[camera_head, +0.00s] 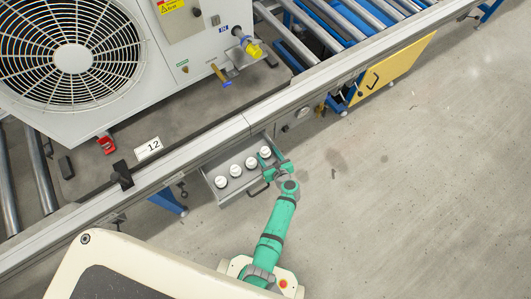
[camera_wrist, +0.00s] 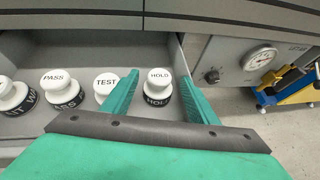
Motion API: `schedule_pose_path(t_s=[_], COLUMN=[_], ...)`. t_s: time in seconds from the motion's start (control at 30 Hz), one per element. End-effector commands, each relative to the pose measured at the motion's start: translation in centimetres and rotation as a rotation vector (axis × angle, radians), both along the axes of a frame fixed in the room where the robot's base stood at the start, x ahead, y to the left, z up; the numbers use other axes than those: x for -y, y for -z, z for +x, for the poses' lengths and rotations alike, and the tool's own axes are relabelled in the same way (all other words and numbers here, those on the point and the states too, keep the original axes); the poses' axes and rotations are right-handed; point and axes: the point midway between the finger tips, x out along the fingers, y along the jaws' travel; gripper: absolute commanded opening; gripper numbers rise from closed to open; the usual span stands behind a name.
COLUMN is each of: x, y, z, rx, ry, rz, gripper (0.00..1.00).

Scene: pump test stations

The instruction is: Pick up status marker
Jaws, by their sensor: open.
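Several white status markers with black bands stand in a row in an open grey drawer (camera_head: 225,193). In the wrist view, the HOLD marker (camera_wrist: 159,78) stands upright between the two green fingers of my gripper (camera_wrist: 160,100). The fingers are open on either side of it; I cannot tell whether they touch it. The TEST marker (camera_wrist: 106,84) is just left of the left finger. The PASS marker (camera_wrist: 57,80) is further left, and another marker (camera_wrist: 10,92) is cut off at the left edge. In the head view my gripper (camera_head: 270,158) is at the drawer's right end.
The drawer hangs under a conveyor rail (camera_head: 205,143) carrying a white fan unit (camera_head: 80,60) with a yellow-capped valve (camera_head: 254,50). A gauge panel (camera_wrist: 236,65) is right of the drawer. A yellow panel (camera_head: 395,68) stands further right. The floor (camera_head: 420,190) at right is clear.

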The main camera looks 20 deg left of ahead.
Motion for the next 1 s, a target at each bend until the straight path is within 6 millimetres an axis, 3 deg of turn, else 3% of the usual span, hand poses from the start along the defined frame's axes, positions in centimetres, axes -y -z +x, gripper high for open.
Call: schedule_pose_path(t_s=[0.4,0.6,1.0], x=[-0.57,-0.56,-0.59], y=[0.61,0.60,0.17], z=[0.72,0.72,0.76], rx=[-0.001,-0.001,0.001], ry=[0.001,0.001,0.001], rz=[-0.002,-0.002,0.000], gripper=[0.51,0.08,0.08])
